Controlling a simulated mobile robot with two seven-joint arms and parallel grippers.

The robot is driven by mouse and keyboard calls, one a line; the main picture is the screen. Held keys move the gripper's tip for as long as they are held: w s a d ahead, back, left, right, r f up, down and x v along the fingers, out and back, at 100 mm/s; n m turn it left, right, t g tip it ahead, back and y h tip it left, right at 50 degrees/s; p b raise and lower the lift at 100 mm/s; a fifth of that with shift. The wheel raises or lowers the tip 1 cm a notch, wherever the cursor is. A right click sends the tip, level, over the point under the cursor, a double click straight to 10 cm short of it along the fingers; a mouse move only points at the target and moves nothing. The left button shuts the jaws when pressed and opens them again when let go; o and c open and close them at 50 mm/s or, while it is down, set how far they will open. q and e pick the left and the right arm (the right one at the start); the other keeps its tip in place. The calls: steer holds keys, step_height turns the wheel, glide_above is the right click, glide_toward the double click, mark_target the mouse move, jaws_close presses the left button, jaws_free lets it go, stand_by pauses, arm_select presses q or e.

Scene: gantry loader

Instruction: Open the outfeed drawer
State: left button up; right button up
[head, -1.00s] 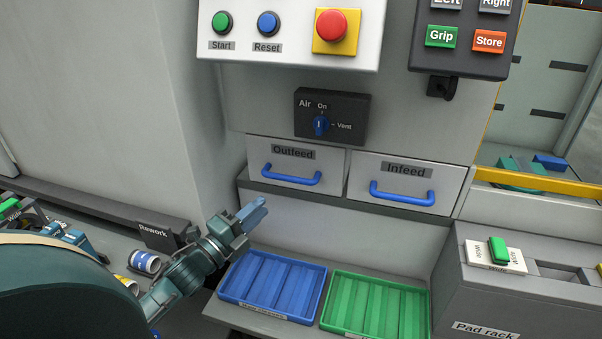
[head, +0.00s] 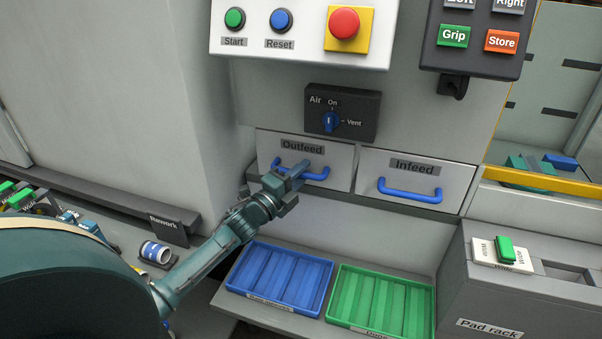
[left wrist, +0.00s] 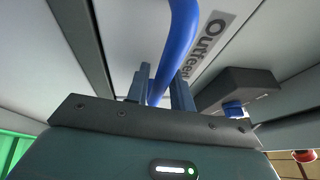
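The outfeed drawer (head: 334,158) is closed, its front level with the infeed drawer beside it. Its blue bar handle (head: 318,177) is partly covered by my left gripper (head: 299,171) in the head view. In the left wrist view the blue handle (left wrist: 181,40) runs down between the two fingers of my left gripper (left wrist: 160,88). The fingers stand apart, one on each side of the bar; any contact is hard to make out. My right gripper is not in view.
The infeed drawer (head: 415,178) is closed at the right. The air valve (head: 342,114) sits above the drawers. A blue tray (head: 277,279) and a green tray (head: 380,301) lie below on a ledge. The pad rack (head: 500,295) stands at the lower right.

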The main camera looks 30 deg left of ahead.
arm_select(q)
jaws_close()
steer(key=shift+s, duration=0.15)
stand_by(0.4)
